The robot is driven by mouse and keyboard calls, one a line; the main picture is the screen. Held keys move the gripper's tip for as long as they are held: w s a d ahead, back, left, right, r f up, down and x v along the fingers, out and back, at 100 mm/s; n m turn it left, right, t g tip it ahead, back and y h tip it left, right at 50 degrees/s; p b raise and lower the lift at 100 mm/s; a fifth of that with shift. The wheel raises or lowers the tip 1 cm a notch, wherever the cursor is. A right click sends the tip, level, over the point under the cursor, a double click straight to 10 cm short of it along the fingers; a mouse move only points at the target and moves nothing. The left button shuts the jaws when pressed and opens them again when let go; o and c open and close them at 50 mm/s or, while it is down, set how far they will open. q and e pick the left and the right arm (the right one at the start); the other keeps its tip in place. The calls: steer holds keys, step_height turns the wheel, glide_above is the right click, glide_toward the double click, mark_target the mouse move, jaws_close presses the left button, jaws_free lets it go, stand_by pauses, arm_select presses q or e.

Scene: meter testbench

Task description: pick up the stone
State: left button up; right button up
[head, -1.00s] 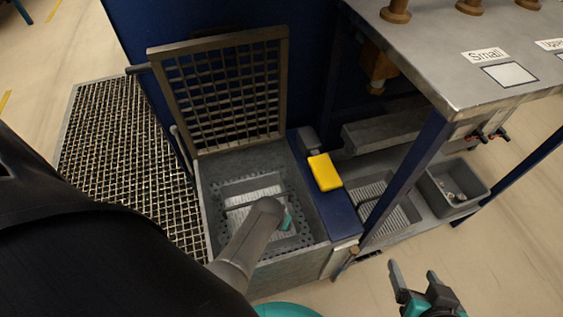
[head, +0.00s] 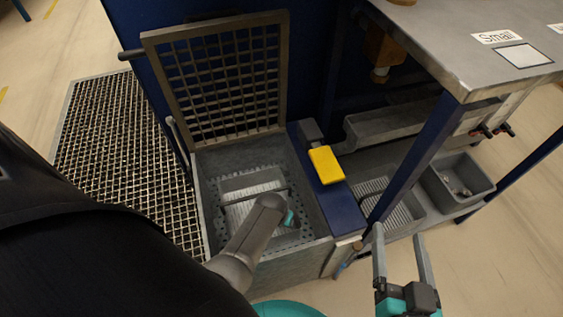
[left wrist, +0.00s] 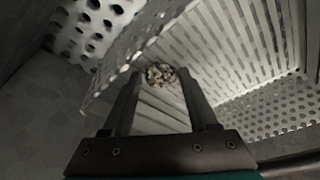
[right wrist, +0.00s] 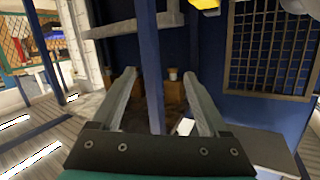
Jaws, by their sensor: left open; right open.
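The stone (left wrist: 161,75) is a small speckled lump in the left wrist view. It lies by a ribbed metal tray (left wrist: 225,50), just beyond and between the fingertips of my left gripper (left wrist: 158,84). The gripper is open, and I cannot tell whether it touches the stone. In the head view my left arm reaches down into the open grey bin (head: 318,205), and the arm hides the stone and the fingers. My right gripper (head: 400,235) is open and empty, in front of the bench's lower shelf.
A raised grid lid (head: 222,80) stands open behind the bin. A yellow block (head: 326,165) sits on the blue ledge to its right. A blue bench post (head: 415,155) stands near my right gripper. A grey box (head: 457,182) holds small pieces on the lower shelf.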

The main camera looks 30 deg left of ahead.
arm_select(q)
steer(key=shift+w+f, duration=0.1)
steer(key=shift+f, duration=0.2)
jaws_close()
stand_by(0.5)
